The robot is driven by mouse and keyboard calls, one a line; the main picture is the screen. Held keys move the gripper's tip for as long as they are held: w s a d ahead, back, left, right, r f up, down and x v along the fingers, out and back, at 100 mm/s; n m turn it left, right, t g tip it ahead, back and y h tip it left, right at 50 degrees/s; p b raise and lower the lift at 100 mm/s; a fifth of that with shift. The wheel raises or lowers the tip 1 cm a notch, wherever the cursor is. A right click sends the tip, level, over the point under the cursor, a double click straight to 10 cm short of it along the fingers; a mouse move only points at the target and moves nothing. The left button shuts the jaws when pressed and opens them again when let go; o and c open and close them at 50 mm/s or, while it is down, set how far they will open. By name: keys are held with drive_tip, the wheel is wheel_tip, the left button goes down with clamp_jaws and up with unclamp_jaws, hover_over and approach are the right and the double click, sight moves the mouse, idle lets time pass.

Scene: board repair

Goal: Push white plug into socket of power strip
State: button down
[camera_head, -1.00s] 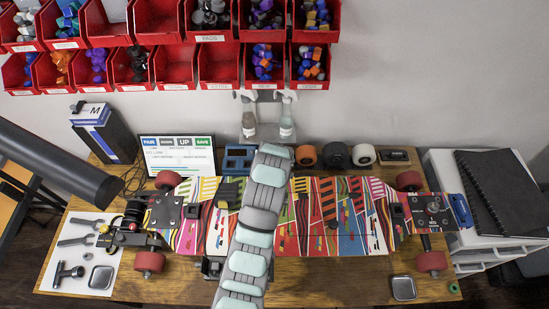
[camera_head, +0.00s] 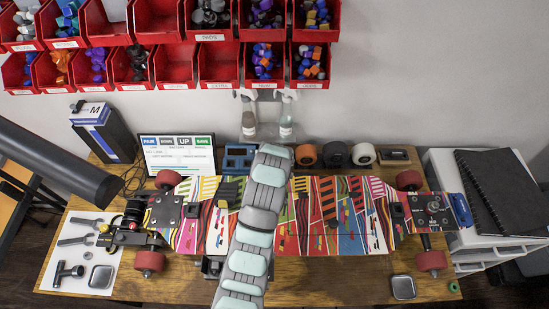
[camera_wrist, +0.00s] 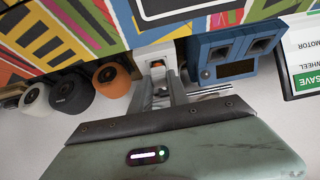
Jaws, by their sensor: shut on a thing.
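My gripper (camera_wrist: 164,75) shows in the wrist view, its two narrow fingers close together and shut on a small white plug. A white block (camera_wrist: 153,53) with a small orange patch is right at the fingertips. I cannot tell where the plug ends and the power strip begins, nor how deep the plug sits. In the head view my arm covers the gripper, the plug and the strip.
A patterned skateboard deck (camera_head: 330,215) spans the wooden table (camera_head: 330,290). A blue device (camera_wrist: 232,55) stands close beside the fingers. Several wheels (camera_head: 337,154) and a screen (camera_head: 178,155) are at the back. Red bins (camera_head: 218,67) hang above.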

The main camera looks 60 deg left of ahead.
drive_tip(key=shift+f, duration=0.45)
idle(0.4)
drive_tip(key=c, duration=1.2)
unclamp_jaws()
drive_tip(key=shift+o, duration=0.6)
drive_tip(key=shift+o, duration=0.9)
drive_tip(key=shift+r, duration=0.25)
drive_tip(key=shift+r+p, duration=0.45)
drive_tip(key=shift+r, duration=0.7)
drive_tip(key=shift+r, duration=0.2)
